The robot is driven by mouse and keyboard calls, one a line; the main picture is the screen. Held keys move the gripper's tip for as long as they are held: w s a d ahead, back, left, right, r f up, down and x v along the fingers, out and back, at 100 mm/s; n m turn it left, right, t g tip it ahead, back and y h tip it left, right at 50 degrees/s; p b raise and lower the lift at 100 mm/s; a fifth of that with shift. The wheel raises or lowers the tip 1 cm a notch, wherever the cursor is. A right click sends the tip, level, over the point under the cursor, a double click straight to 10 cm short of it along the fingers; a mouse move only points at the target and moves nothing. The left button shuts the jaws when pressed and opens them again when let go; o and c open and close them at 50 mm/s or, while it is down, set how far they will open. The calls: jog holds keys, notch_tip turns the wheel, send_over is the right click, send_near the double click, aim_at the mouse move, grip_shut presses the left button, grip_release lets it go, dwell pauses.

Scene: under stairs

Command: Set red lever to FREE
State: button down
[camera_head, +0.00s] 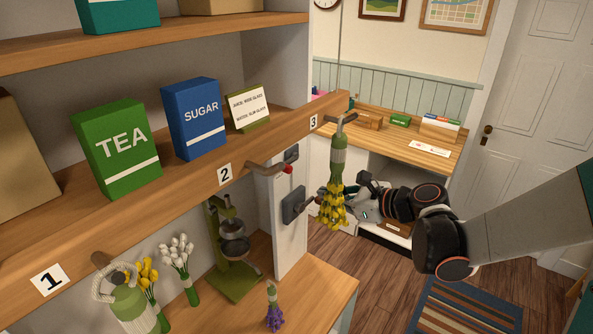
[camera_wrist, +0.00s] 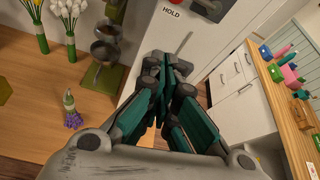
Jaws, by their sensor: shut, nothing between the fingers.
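A red knob (camera_head: 288,170) shows below a small dark plate on the white side panel of the shelf in the head view. In the wrist view a red part (camera_wrist: 174,3) is cut by the top edge, above the word HOLD. No FREE label can be read. Lower on the panel is a larger grey plate with a handle (camera_head: 293,205); a thin grey bar (camera_wrist: 184,42) shows near my fingertips in the wrist view. My gripper (camera_wrist: 168,72) is shut and empty, close to the panel. In the head view hanging yellow flowers partly hide my gripper (camera_head: 321,198).
The yellow flower bunch (camera_head: 334,190) hangs from peg 3, in front of my gripper. A wooden peg (camera_head: 266,168) sticks out at label 2. A green stand (camera_head: 233,255) and a lavender bunch (camera_head: 274,310) are on the lower counter. Floor is open beyond.

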jog(key=shift+w, duration=0.15)
jog(key=w+a+p, duration=0.2)
jog(key=w+a, duration=0.3)
jog(key=a, duration=0.2)
jog(key=shift+w+a+r+p, duration=0.2)
jog(key=shift+w+a+p, duration=0.1)
jog(key=shift+w, duration=0.1)
dwell(0.4)
